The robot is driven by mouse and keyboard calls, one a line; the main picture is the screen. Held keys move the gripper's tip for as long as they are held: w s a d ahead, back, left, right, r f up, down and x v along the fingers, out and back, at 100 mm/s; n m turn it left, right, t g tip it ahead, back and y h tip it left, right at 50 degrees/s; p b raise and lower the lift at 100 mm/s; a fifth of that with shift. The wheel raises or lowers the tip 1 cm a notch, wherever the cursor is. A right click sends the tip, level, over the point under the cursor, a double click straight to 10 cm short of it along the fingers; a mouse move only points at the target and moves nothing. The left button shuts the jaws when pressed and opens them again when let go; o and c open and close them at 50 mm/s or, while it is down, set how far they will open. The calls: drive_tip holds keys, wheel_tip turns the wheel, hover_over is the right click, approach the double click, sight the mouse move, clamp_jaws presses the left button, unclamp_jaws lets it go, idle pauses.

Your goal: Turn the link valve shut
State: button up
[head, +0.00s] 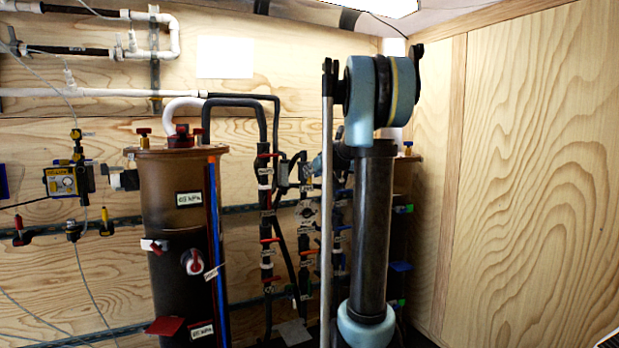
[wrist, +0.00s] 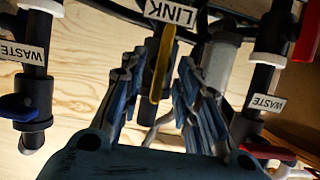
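The link valve shows in the wrist view as a dark pipe body with a long yellow handle (wrist: 158,82). A white label reading LINK (wrist: 171,12) sits above it at the top edge. My gripper (wrist: 159,68) has its two blue-and-grey ribbed fingers apart, one on each side of the yellow handle in the picture. A gap shows on both sides of the handle, and I see no contact. How deep the handle sits between the fingers I cannot tell. In the head view my own arm covers the link valve and most of the gripper.
In the wrist view, a pipe labelled WASTE with a blue valve handle (wrist: 18,107) stands left. Another WASTE pipe (wrist: 263,85) stands right, with a red handle (wrist: 308,30) near it. In the head view, a brown filter tank (head: 178,225) stands left of the pipes; a wooden wall (head: 530,170) closes the right.

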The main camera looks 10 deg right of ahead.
drive_tip(key=shift+x, duration=1.45)
clamp_jaws()
